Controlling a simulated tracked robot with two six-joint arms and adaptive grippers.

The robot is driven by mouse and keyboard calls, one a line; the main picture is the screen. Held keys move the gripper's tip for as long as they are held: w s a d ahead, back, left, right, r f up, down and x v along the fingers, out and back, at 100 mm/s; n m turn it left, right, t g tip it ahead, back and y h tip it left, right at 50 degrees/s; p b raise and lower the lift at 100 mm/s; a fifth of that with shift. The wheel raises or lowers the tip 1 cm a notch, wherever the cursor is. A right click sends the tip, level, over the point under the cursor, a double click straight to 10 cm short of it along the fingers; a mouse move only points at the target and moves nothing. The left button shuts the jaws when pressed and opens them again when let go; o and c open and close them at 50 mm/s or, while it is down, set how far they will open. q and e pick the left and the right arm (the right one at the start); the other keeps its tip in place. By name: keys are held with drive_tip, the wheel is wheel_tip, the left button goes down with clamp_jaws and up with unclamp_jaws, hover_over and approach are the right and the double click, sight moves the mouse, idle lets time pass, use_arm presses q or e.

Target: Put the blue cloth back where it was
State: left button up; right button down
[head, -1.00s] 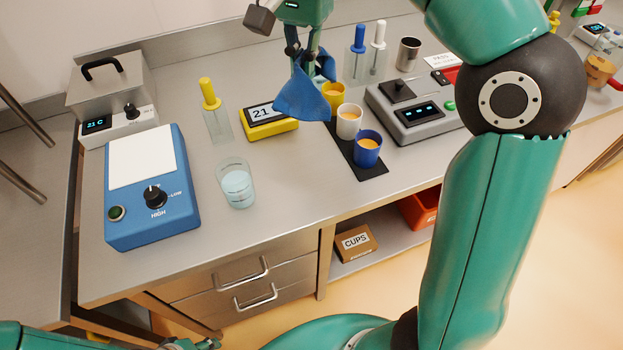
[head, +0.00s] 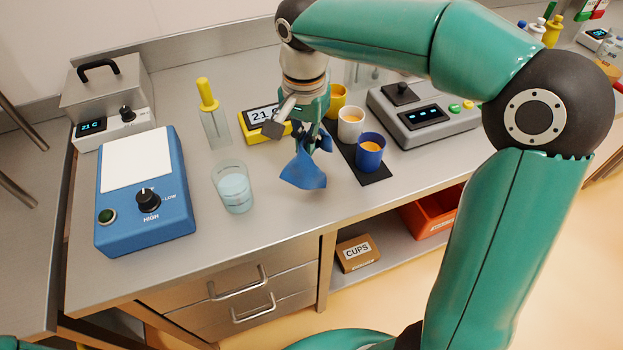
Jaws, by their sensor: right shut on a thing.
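The blue cloth (head: 304,171) hangs from my right gripper (head: 311,141), which is shut on its upper part. Part of the fingers is hidden by the cloth and the gripper body. My left gripper is not in view.
A glass beaker (head: 233,187) stands left of the cloth. A dark mat (head: 376,178) with a yellow cup (head: 336,100), a white cup (head: 351,122) and a blue cup (head: 370,151) lies right of it. The yellow display (head: 259,118) is behind. The bench front (head: 275,218) is clear.

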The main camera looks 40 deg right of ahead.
drive_tip(key=shift+f, duration=1.5)
drive_tip(key=c, duration=0.6)
unclamp_jaws()
drive_tip(key=shift+r, duration=0.15)
wheel_tip(320, 180, up, 12)
drive_tip(key=shift+f, duration=0.15)
